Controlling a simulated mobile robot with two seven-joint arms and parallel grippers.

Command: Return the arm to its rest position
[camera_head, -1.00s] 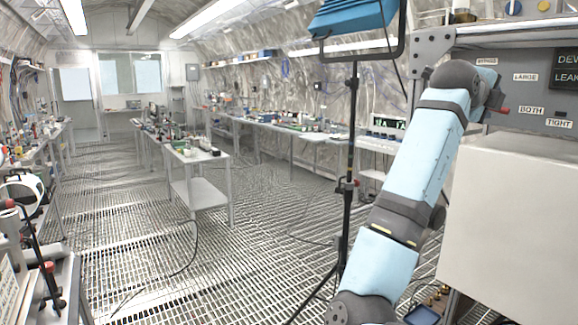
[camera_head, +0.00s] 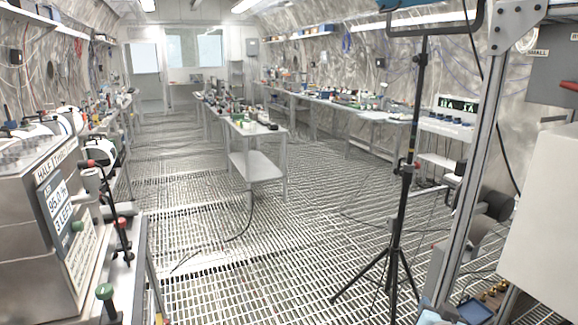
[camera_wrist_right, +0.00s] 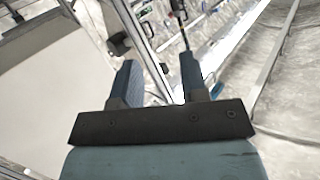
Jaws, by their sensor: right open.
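My right gripper (camera_wrist_right: 160,80) shows in the right wrist view. Its two blue-grey fingers stand wide apart and nothing is held between them. Past the fingertips are a metal post and the wrinkled silvery wall. In the head view the long light-blue arm no longer crosses the right side, and I cannot make out the right gripper's fingers there. My left arm and left gripper do not show in either view.
A black tripod stand (camera_head: 403,180) and a steel post (camera_head: 466,190) stand at right, beside a pale box (camera_head: 545,215). A metal device (camera_head: 50,220) is at left. A white cart (camera_head: 256,168) stands mid-tunnel.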

